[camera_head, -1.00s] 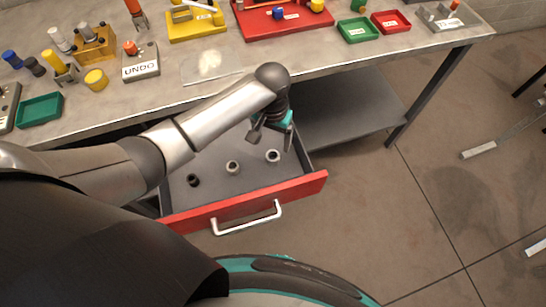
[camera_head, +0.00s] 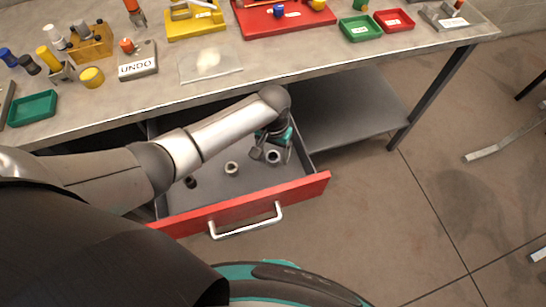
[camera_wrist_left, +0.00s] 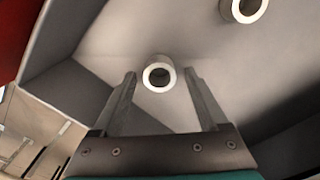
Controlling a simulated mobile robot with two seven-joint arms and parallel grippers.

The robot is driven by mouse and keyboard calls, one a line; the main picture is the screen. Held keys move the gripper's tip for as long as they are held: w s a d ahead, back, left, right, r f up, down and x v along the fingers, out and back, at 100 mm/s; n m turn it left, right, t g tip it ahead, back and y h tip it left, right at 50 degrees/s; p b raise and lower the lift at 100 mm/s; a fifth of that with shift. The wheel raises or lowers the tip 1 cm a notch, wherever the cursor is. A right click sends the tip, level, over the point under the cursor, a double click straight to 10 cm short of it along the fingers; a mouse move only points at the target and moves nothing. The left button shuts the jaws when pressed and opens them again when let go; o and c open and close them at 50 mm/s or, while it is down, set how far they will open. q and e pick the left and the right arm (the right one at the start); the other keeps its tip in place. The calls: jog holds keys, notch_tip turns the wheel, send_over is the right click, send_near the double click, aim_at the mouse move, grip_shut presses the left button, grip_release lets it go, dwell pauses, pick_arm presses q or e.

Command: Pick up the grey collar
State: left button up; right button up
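An open drawer (camera_head: 300,191) with a red front holds three small ring-shaped collars standing apart on its grey floor. The right one, a light grey collar (camera_head: 273,157), lies under my left gripper (camera_head: 272,152). The middle collar (camera_head: 231,168) is pale grey too, and the left one (camera_head: 190,181) is dark. In the left wrist view the nearest collar (camera_wrist_left: 158,75) shows between the open fingertips, with no finger seen touching it. A second collar (camera_wrist_left: 243,8) is cut off at the top edge. My right gripper is out of view.
The bench top (camera_head: 110,98) overhangs the drawer's back. It carries an UNDO block (camera_head: 138,62), a clear sheet (camera_head: 210,62), green and red trays and several tools. A lower shelf (camera_head: 345,112) is beside the drawer. The drawer walls stand close around the gripper.

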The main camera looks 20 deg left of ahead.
pick_arm(q)
grip_shut()
dwell(0.4)
jog(key=shift+r, duration=0.15)
